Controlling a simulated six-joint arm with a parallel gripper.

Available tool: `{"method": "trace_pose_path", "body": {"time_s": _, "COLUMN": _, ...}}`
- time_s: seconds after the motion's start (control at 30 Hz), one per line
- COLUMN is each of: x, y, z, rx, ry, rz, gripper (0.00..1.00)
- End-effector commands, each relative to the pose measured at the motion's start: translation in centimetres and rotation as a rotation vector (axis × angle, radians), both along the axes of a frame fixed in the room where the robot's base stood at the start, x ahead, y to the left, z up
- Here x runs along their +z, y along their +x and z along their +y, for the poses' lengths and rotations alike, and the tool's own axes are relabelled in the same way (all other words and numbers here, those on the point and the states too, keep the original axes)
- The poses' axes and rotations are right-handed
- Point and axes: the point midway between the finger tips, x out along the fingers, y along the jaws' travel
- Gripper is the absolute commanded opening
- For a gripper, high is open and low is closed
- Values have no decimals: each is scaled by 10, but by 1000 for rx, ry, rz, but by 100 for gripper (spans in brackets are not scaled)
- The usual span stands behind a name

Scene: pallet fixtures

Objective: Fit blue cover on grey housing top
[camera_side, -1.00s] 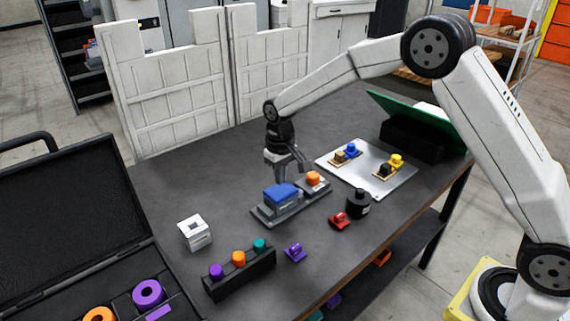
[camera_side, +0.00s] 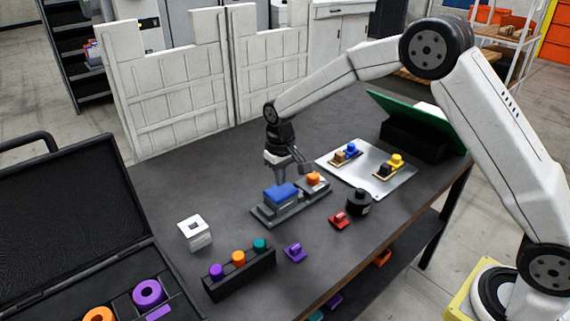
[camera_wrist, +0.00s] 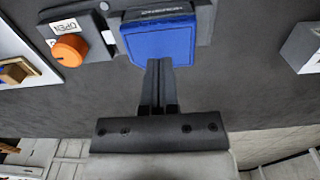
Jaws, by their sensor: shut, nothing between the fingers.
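The blue cover (camera_side: 281,193) lies on top of the grey housing (camera_side: 283,206), which stands on a dark base plate on the table. In the wrist view the blue cover (camera_wrist: 160,42) looks square to the housing. Whether it is pressed fully down I cannot tell. My gripper (camera_side: 302,171) is just behind the cover in the side view, with nothing in it. In the wrist view its fingers (camera_wrist: 157,66) are together, with their tips at the cover's near edge. I cannot tell whether they touch it.
An orange knob (camera_side: 313,178) sits beside the housing on the same base. A black cylinder (camera_side: 359,202), a red part (camera_side: 340,219) and a purple part (camera_side: 295,252) lie nearby. A white block (camera_side: 194,232) stands at left. A pale plate (camera_side: 390,190) carries small parts at right.

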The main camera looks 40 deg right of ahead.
Motion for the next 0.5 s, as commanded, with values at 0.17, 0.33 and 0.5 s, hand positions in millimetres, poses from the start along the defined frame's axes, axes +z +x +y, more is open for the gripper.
{"method": "trace_pose_path", "body": {"time_s": 0.17, "x": -5, "y": 0, "z": 0, "rx": 0, "ry": 0, "rz": 2, "gripper": 0}}
{"method": "trace_pose_path", "body": {"time_s": 0.33, "x": -8, "y": 0, "z": 0, "rx": 0, "ry": 0, "rz": 2, "gripper": 0}}
{"method": "trace_pose_path", "body": {"time_s": 0.5, "x": -11, "y": 0, "z": 0, "rx": 0, "ry": 0, "rz": 1, "gripper": 0}}
